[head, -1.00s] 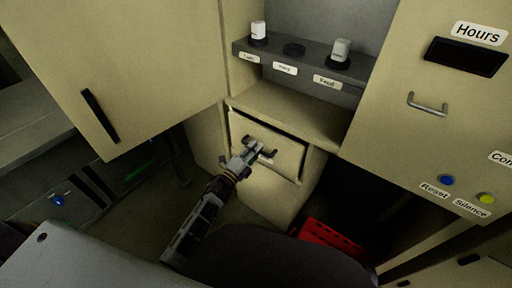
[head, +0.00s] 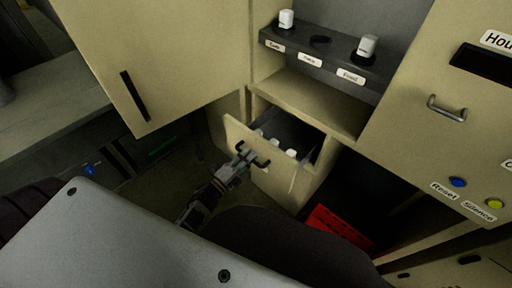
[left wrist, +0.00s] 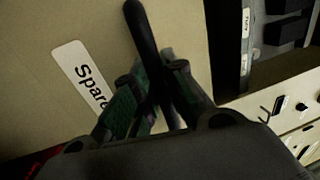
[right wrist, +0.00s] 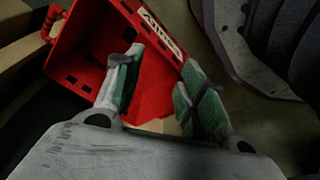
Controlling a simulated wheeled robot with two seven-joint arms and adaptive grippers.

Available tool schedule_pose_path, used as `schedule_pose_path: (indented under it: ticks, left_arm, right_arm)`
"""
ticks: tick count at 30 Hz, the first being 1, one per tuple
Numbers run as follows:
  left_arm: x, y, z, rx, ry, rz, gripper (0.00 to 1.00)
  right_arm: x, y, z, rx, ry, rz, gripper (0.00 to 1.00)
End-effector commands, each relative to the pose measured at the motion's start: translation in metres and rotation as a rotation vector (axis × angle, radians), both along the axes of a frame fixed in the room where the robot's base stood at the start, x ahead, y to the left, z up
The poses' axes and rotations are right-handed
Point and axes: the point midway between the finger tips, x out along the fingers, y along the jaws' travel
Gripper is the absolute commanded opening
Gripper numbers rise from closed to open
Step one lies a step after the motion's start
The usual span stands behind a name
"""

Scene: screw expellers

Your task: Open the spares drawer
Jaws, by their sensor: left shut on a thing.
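The spares drawer (head: 272,178) stands pulled out of its beige cabinet in the head view, with several white items (head: 290,154) inside. Its front also fills much of the left wrist view, with a partly hidden label (left wrist: 84,76) reading "Spare". My left gripper (head: 244,158) is at the drawer front, shut on the dark drawer handle (left wrist: 144,40), which runs between its green-padded fingers in the left wrist view. My right gripper (right wrist: 162,72) is open and empty in the right wrist view, with a red crate beyond it.
The red crate (right wrist: 92,48) lies low to the right of the drawer; it also shows in the head view (head: 340,226). A shelf with labelled holders (head: 320,58) is above the drawer. A cabinet door with a black handle (head: 134,96) hangs at left.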

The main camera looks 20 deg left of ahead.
Motion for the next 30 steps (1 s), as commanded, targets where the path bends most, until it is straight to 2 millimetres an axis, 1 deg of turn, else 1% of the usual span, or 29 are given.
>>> schedule_pose_path:
  ticks: [1,6,12,18,29,30]
  left_arm:
    - [-0.009,0.003,0.000,0.001,0.006,0.001,0.00]
    - [-0.030,0.011,0.000,0.001,0.005,0.002,0.00]
    - [-0.047,0.017,-0.001,0.000,0.004,0.002,0.00]
    - [-0.054,0.020,-0.001,0.001,0.003,0.001,0.00]
    - [-0.055,0.020,-0.001,0.001,0.003,0.001,0.00]
    - [-0.055,0.020,-0.001,0.001,0.003,0.001,0.18]
  right_arm:
    - [-0.003,-0.003,-0.005,-0.004,-0.001,-0.001,0.40]
    - [-0.009,-0.010,-0.022,-0.010,-0.011,-0.003,0.40]
    - [-0.016,-0.016,-0.035,-0.015,-0.020,-0.005,0.40]
    - [-0.018,-0.019,-0.040,-0.017,-0.024,-0.006,0.40]
    - [-0.018,-0.019,-0.041,-0.015,-0.026,-0.006,0.40]
    - [-0.018,-0.018,-0.041,-0.015,-0.026,-0.006,0.40]
